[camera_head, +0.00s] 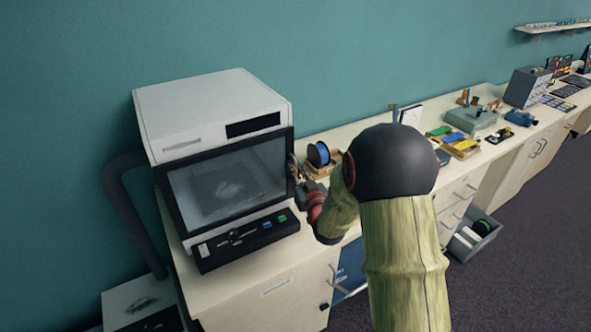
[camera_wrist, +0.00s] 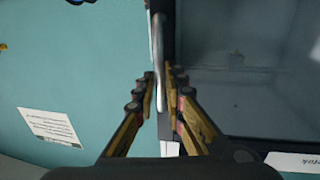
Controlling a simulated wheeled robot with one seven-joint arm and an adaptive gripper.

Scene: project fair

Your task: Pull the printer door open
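The printer (camera_head: 205,105) is a white box at the left end of the counter. Its door (camera_head: 225,185) has a black frame and a dark window and looks shut or nearly so. My gripper (camera_head: 298,180) is at the door's right edge, partly hidden by my arm. In the wrist view, the slim metal door handle (camera_wrist: 158,40) runs upright between the fingers of my gripper (camera_wrist: 161,85). The fingers are drawn in close on both sides of the handle and appear closed on it. The door's dark window (camera_wrist: 245,60) fills the right of that view.
A control panel (camera_head: 240,240) sits below the door. A blue filament spool (camera_head: 318,154) stands close behind my gripper. Trays and tools line the counter to the right. A grey bin (camera_head: 474,238) is on the floor. A teal wall (camera_head: 330,50) stands behind.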

